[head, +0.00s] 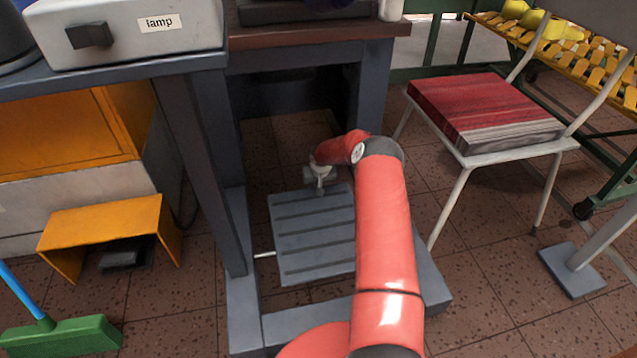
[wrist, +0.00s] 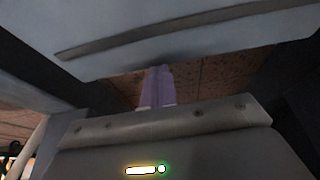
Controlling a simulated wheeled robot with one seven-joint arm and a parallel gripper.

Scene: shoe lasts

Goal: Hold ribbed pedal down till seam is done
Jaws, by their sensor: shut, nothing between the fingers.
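The ribbed pedal (head: 305,250) is a wide blue-grey plate with dark ribs, low under the dark machine table. In the wrist view a pale plate with one dark rib (wrist: 190,38) fills the top; it looks like the same pedal. My gripper (head: 319,184) is at the pedal's far edge, reaching down from my red arm, which hides the pedal's right side. In the wrist view my gripper (wrist: 158,72) has its fingers together and empty, tips at the plate's edge. I cannot tell whether they touch or press it. The seam is not in view.
A small black pedal (head: 124,257) sits under an orange guard (head: 105,225) at left. Table legs (head: 205,165) frame the ribbed pedal.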

